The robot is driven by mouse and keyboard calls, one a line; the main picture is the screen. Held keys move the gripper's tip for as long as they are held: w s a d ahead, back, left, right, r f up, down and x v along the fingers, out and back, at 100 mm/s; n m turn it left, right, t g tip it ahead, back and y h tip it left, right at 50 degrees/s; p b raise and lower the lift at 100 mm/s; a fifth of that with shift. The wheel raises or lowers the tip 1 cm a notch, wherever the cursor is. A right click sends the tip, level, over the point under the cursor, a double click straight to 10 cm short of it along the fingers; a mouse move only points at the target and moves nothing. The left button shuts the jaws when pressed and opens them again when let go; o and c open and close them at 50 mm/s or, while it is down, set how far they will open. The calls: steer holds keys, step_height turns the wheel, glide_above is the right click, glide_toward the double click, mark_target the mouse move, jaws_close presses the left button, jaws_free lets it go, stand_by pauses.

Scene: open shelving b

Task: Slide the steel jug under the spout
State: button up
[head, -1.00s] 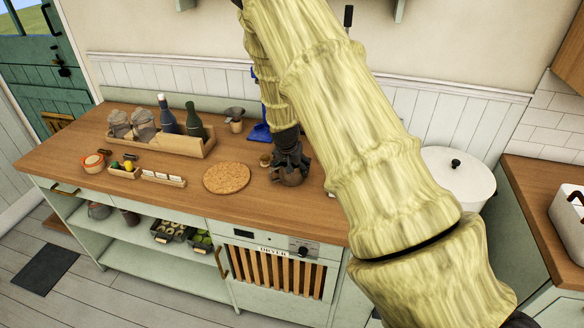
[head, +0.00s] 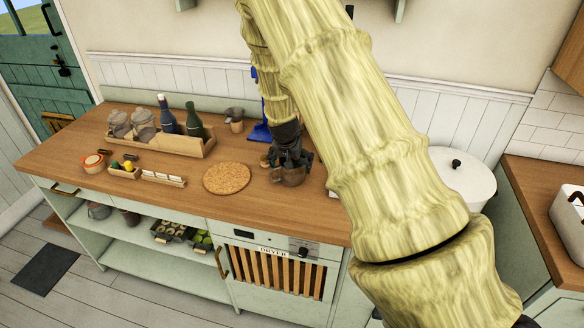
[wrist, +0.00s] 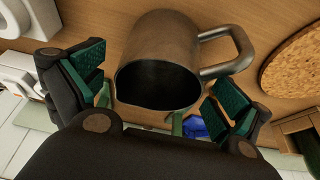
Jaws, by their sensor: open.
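The steel jug (head: 288,177) stands on the wooden counter, just right of the round cork mat. My gripper (head: 289,157) is over it, hiding its upper part in the head view. In the wrist view the jug (wrist: 160,55) lies between the spread fingers of my gripper (wrist: 153,88), its mouth facing the camera and its handle to the right. The fingers are open, with gaps visible beside the jug. A blue object (head: 261,132) stands behind my arm, mostly hidden; blue also shows in the wrist view (wrist: 193,127). I cannot make out a spout.
The cork mat (head: 227,177) lies left of the jug. A wooden crate with bottles and jars (head: 165,139) and a small grey jug (head: 235,115) stand farther left and back. A white lidded pot (head: 463,180) is to the right. Counter in front of the mat is clear.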

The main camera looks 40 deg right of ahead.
steer(key=v, duration=0.8)
steer(key=shift+r, duration=0.3)
steer(key=shift+s+a, duration=0.1)
